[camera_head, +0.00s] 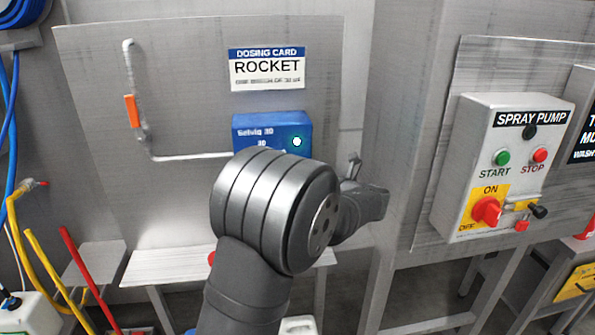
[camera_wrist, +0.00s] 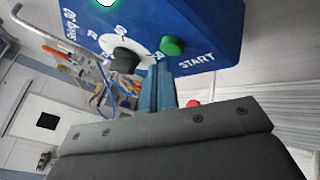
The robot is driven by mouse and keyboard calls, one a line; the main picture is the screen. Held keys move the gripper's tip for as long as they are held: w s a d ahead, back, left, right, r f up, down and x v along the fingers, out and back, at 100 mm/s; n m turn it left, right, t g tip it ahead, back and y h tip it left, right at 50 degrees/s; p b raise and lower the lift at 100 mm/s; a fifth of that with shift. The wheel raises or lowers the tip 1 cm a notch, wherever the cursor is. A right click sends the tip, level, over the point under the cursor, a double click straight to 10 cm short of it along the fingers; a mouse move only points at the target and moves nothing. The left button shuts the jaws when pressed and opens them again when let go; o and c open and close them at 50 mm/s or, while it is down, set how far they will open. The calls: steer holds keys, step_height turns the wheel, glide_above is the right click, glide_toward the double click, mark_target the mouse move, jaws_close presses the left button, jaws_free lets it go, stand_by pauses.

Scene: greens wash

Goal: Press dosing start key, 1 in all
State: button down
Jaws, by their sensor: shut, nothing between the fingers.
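The blue dosing box (camera_head: 243,123) is on the wall panel, its lower part hidden behind my arm in the head view. My gripper (camera_wrist: 158,72) is shut and empty. Its tips appear just below the green key and right of the dial; whether they touch the box I cannot tell.
A lit white-green lamp (camera_head: 296,141) shows on the box. A dosing card (camera_head: 267,69) reading ROCKET hangs above it. A pipe with an orange handle (camera_head: 131,111) is at left. A separate spray pump box (camera_head: 480,150) with its own START and STOP buttons stands at right.

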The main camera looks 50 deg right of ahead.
steer(key=shift+s+a, duration=1.75)
steer(key=shift+s, duration=0.05)
steer(key=shift+w+d, duration=0.1)
steer(key=shift+s+a, duration=1.45)
